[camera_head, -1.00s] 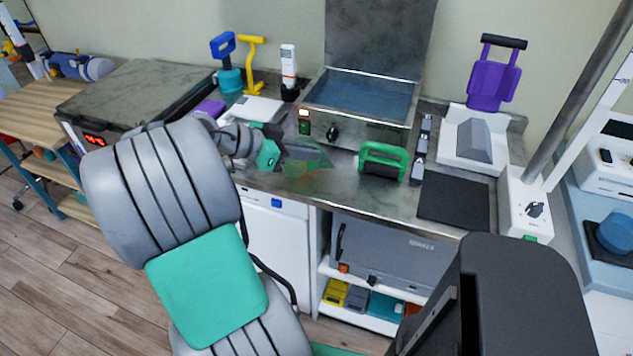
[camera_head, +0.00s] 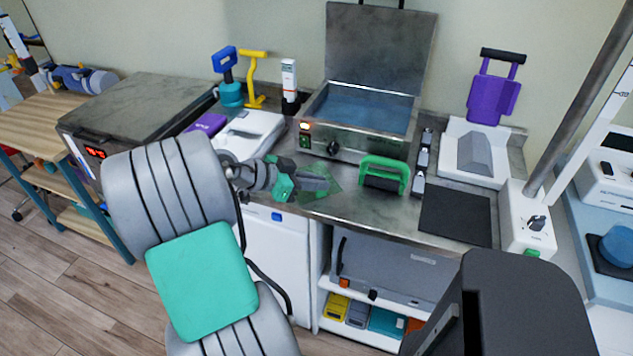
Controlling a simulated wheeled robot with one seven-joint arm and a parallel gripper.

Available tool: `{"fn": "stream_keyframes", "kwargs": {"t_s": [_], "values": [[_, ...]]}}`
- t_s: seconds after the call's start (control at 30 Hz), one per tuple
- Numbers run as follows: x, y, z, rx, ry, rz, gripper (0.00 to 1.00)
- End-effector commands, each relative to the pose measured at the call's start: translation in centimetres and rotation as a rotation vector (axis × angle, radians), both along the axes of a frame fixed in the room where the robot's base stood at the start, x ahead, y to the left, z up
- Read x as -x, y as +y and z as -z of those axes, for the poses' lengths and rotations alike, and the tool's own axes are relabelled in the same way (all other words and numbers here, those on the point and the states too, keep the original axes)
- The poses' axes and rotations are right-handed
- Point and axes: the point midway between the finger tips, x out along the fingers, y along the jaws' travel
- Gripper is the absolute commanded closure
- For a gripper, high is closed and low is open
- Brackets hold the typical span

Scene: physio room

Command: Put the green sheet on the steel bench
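The steel bench (camera_head: 370,215) runs across the middle of the view. A thin, see-through green sheet (camera_head: 332,183) is at its front part, left of the green-handled tool. My gripper (camera_head: 318,184) is at the sheet, with its fingers overlapping it in the picture. I cannot tell whether the fingers are shut on the sheet, or whether the sheet lies flat on the bench or hangs just above it. My arm partly hides the sheet's left side.
A water bath with a raised lid (camera_head: 350,110) stands behind the sheet. The green-handled tool (camera_head: 384,176) is close on the right. A dark mat (camera_head: 456,215) and a white device with a grey wedge (camera_head: 474,153) are further right. A white scale-like device (camera_head: 248,133) is at left.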

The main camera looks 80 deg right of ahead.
Motion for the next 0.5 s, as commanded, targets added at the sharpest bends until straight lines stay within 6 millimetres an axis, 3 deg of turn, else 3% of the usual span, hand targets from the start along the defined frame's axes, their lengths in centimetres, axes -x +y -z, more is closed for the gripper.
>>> {"fn": "stream_keyframes", "kwargs": {"t_s": [0.23, 0.5], "values": [[0.01, 0.01, -0.08, 0.000, 0.000, 0.000, 0.71], [0.00, 0.00, -0.43, 0.000, 0.000, 0.000, 0.71]]}}
